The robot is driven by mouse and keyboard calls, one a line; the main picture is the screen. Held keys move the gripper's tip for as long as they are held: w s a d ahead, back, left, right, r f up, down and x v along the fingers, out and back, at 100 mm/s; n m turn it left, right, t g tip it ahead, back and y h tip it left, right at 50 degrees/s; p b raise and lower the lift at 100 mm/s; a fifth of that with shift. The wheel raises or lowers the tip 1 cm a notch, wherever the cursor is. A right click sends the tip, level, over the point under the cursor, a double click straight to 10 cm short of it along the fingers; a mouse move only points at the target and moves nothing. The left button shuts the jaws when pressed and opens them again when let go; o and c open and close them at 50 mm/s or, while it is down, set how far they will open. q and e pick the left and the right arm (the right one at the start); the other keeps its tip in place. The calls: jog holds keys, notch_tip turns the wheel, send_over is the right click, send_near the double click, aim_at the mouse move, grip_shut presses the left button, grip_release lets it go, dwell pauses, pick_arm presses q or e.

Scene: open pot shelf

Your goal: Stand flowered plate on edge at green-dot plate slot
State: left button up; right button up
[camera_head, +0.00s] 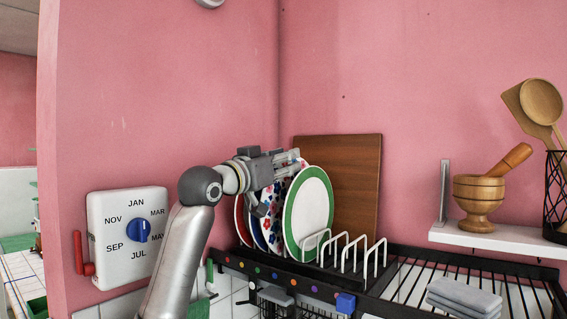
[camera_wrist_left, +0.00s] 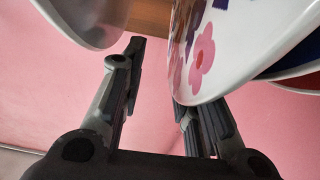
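The flowered plate (camera_head: 273,222), white with red and blue flowers, stands on edge in the plate rack, partly hidden by the green-rimmed plate (camera_head: 308,212) and my gripper. In the left wrist view, the flowered plate (camera_wrist_left: 232,52) fills the upper right. My left gripper (camera_head: 290,165) is at the upper part of the plates. Its fingers (camera_wrist_left: 162,95) are spread apart; the flowered plate's edge overlaps the right-hand finger, and contact cannot be told. My right gripper is out of view.
Red-rimmed (camera_head: 241,220) and blue-rimmed (camera_head: 256,228) plates stand left of the flowered plate. White wire dividers (camera_head: 356,255) on the right are empty. A wooden board (camera_head: 352,180) leans behind. A blue block (camera_head: 345,303) is on the front rail; folded grey cloths (camera_head: 463,297) lie right.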

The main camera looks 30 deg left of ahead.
pick_arm(q)
jog(key=v, duration=1.2)
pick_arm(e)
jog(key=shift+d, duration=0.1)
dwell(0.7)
